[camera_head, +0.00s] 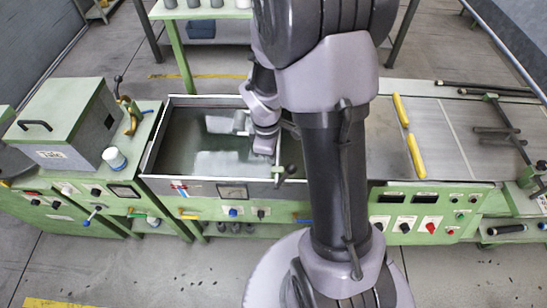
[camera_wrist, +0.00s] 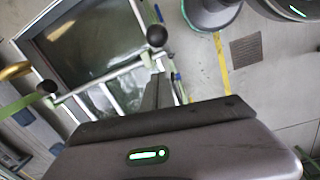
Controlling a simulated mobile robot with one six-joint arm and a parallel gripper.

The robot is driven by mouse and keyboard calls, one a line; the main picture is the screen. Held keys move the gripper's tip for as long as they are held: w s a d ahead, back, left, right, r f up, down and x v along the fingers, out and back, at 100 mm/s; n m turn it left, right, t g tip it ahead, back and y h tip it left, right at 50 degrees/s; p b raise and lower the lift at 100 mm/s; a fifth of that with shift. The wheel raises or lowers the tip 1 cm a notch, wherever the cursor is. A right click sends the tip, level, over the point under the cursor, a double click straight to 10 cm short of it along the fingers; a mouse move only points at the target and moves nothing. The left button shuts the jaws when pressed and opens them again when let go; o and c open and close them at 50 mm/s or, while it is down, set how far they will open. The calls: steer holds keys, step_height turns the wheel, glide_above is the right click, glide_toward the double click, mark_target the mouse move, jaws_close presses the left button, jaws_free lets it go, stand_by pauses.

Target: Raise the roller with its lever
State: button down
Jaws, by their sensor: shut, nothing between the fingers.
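A shallow tank (camera_head: 190,140) with a metal rim and dark water-like surface stands in the middle of the bench. A lever with a black ball knob (camera_head: 292,169) shows at its right front corner. In the wrist view, one black knob (camera_wrist: 157,36) is just beyond my finger and another black knob (camera_wrist: 47,87) is further left. A pale bar (camera_wrist: 95,95) runs across the tank end between them; I cannot tell whether it is the roller. My gripper (camera_head: 264,146) is shut and empty above the tank's right side; its dark fingers (camera_wrist: 156,92) appear close to the lever, contact unclear.
A green box (camera_head: 62,120) and a white jar (camera_head: 115,158) stand left of the tank. Yellow handles (camera_head: 409,137) lie on the bench right of my arm. A control panel (camera_head: 425,210) lines the front. My arm hides part of the bench.

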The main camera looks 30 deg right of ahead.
steer(key=s+d+r+p, duration=0.1)
steer(key=s+d+r, duration=0.1)
steer(key=r, duration=0.5)
steer(key=shift+s+d+r+p, duration=0.3)
steer(key=shift+s+d+r, duration=0.1)
steer(key=shift+d, duration=0.2)
steer(key=s+a+f+m+t+y+b, duration=0.1)
steer(key=s+a+m+t+b, duration=0.1)
steer(key=s+a+m+b, duration=0.3)
steer(key=s+a+f+m+t+y+b, duration=0.2)
steer(key=s+a+m+b, duration=0.3)
steer(key=a+b, duration=0.8)
steer(key=m+t+b, duration=0.1)
steer(key=m+b, duration=0.2)
steer(key=shift+s+m+t, duration=0.25)
steer(key=shift+m+t, duration=0.05)
steer(key=shift+f, duration=0.1)
